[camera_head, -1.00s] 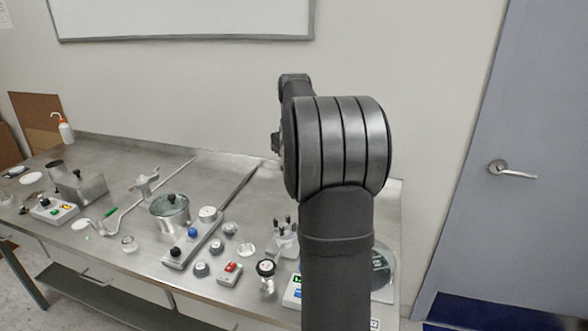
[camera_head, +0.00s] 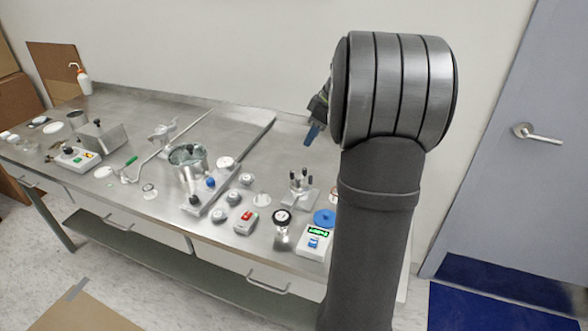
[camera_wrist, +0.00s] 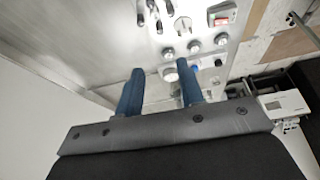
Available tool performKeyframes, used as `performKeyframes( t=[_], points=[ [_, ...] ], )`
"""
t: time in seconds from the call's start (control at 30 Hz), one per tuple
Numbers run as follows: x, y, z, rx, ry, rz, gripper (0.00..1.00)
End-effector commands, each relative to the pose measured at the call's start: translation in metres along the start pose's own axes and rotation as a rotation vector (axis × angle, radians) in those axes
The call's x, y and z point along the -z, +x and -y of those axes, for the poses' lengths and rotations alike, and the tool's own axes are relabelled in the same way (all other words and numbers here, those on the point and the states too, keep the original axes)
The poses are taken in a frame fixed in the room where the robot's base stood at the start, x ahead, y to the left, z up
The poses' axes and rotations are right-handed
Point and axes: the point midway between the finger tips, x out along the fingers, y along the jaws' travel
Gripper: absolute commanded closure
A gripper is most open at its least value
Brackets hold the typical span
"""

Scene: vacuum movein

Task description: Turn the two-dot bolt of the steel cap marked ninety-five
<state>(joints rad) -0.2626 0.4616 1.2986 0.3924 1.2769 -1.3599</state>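Three small grey round caps with raised tops stand on the steel bench in the head view: a far one (camera_head: 245,180), a middle one (camera_head: 233,198) and a near one (camera_head: 219,215). They also show in a row in the wrist view (camera_wrist: 194,46). I cannot read any marking or dots, so I cannot tell which is marked ninety-five. My gripper (camera_wrist: 160,88) is open, with two blue fingers apart and nothing between them.
The rear bench (camera_head: 235,125) is mostly clear.

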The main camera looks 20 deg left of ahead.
Motion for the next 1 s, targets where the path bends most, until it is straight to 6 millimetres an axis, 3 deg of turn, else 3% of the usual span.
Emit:
performKeyframes(
  t=[0.4, 0.6, 0.8, 1.0],
  points=[
    [-0.001, 0.093, 0.001, 0.005, 0.002, 0.003, 0.65],
    [-0.001, 0.129, 0.001, 0.004, 0.003, 0.003, 0.65],
    [-0.001, 0.148, 0.001, 0.002, 0.002, 0.003, 0.65],
    [-0.001, 0.151, 0.001, 0.0, 0.002, 0.002, 0.65]
  ],
)
